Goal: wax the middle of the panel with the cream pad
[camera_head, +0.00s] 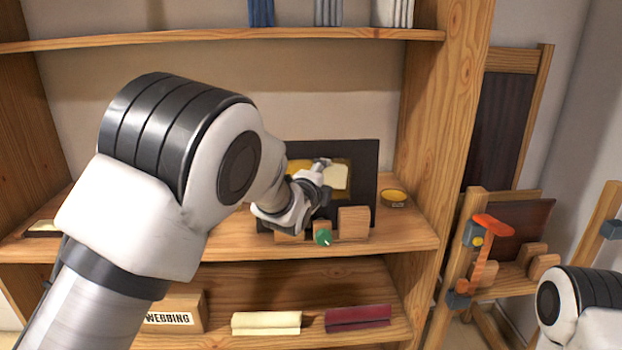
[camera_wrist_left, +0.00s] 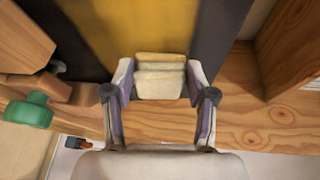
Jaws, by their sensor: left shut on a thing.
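The dark panel (camera_head: 360,150) stands upright on the middle shelf, with a yellow area (camera_head: 300,165) across its middle. My left gripper (camera_head: 322,168) is in front of the panel. In the left wrist view my left gripper (camera_wrist_left: 160,95) is shut on the cream pad (camera_wrist_left: 160,82), which sits between its fingertips against the backdrop of the yellow area (camera_wrist_left: 130,25). In the head view a cream patch, likely the pad (camera_head: 337,178), shows beside the fingers. I cannot tell whether the pad touches the panel. My right gripper is out of view.
Wooden blocks (camera_head: 354,222) and a green knob (camera_head: 323,237) stand at the panel's foot. A small yellow tin (camera_head: 393,197) sits to its right. Below lie a cream cloth roll (camera_head: 266,323), a maroon roll (camera_head: 358,317) and a webbing box (camera_head: 180,311). A shelf post (camera_head: 450,150) stands right.

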